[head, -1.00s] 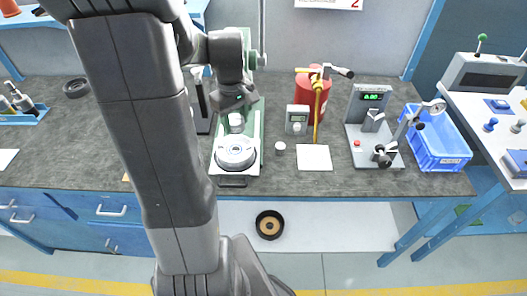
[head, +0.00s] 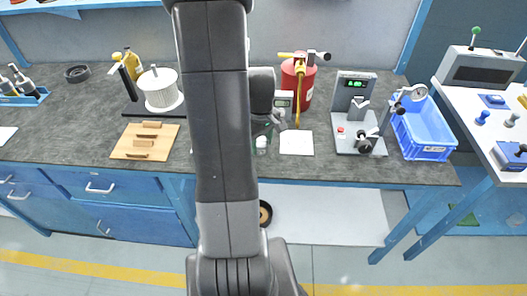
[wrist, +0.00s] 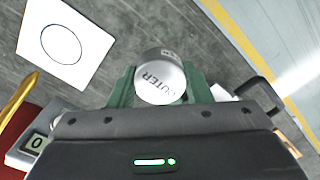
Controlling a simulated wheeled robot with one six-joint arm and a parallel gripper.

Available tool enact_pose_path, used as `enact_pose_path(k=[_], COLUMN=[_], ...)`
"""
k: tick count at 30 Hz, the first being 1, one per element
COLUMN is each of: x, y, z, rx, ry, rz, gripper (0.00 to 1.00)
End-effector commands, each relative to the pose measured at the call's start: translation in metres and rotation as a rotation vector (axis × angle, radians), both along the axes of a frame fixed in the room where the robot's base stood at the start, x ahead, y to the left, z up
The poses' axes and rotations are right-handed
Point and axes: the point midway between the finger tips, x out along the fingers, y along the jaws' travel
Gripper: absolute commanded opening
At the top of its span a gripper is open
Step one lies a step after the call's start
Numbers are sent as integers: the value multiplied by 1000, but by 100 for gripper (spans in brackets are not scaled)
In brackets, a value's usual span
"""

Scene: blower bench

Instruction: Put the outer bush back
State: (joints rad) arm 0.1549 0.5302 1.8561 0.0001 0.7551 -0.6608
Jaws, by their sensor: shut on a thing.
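The outer bush (wrist: 160,80) is a short pale metal cylinder with "OUTER" on its end face. My gripper (wrist: 161,90) is shut on it, with a green finger on each side. In the head view the bush (head: 261,143) shows as a small pale piece under the gripper, just left of a white card (head: 296,142). The card lies flat on the bench; in the wrist view the card (wrist: 63,45) carries a black circle outline and is bare. I cannot tell the bush's exact height above the bench. My arm hides the green-based fixture.
A digital gauge (head: 284,99), a red cylinder (head: 297,87) and a yellow upright (head: 299,100) stand behind the card. A test stand (head: 356,110) and a blue crate (head: 427,151) are to the right. A wooden board (head: 146,142) and a white filter (head: 161,89) are left.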

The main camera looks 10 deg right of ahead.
Motion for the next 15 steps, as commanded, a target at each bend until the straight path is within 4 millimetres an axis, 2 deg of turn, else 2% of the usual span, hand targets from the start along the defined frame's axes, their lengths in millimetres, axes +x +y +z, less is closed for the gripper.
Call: enact_pose_path(k=[8,15], x=[-1,0], y=[0,0], z=[-33,-37], rx=[0,0], ry=[4,0], rz=[0,0], gripper=[11,11])
